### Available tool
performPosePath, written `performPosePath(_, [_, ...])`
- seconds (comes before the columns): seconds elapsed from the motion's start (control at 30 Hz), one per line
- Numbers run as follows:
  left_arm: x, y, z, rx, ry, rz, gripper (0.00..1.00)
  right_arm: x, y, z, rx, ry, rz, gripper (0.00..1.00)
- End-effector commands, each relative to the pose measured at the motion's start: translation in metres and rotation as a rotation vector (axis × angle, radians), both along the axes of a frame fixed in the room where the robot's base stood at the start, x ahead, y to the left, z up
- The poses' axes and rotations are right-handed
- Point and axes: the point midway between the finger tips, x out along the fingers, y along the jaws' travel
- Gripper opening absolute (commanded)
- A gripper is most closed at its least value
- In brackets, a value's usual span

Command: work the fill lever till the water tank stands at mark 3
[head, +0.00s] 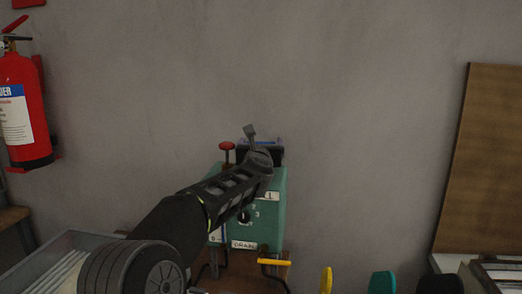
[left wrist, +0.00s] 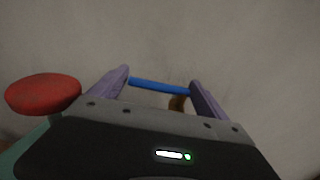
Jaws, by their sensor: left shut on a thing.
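The water level cannot be made out. My left gripper (head: 262,142) reaches over the machine's top. In the left wrist view a blue bar (left wrist: 158,86) spans between its two purple fingers, and it is shut on that bar, apparently the lever's handle. A red knob (head: 227,146) stands left of it, also in the left wrist view (left wrist: 43,93). My right gripper is out of view.
A yellow handle (head: 275,262) juts out low in front of the machine. A grey tray (head: 65,245) is at left, below a fire extinguisher (head: 22,110). A wooden board (head: 485,160) leans at right. Yellow, teal and black rounded tops show along the bottom edge.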

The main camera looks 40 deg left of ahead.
Motion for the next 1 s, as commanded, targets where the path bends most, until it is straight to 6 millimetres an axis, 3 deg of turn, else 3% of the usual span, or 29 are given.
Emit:
performPosePath(0.23, [0.0002,-0.0003,-0.0002,-0.001,0.000,0.000,0.14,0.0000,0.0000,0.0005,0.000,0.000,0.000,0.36])
performPosePath(0.27, [0.0002,-0.0003,-0.0002,-0.001,0.000,0.000,0.88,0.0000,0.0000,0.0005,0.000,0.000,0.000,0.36])
performPosePath(0.3, [0.0002,-0.0003,-0.0002,-0.001,0.000,0.000,0.91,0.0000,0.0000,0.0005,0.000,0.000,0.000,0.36])
performPosePath(0.4, [0.0001,0.0001,-0.0002,-0.001,0.000,0.001,1.00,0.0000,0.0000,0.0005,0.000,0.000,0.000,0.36])
performPosePath(1.0, [-0.0028,0.0031,-0.0003,0.000,-0.001,0.005,1.00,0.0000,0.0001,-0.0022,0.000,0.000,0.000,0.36])
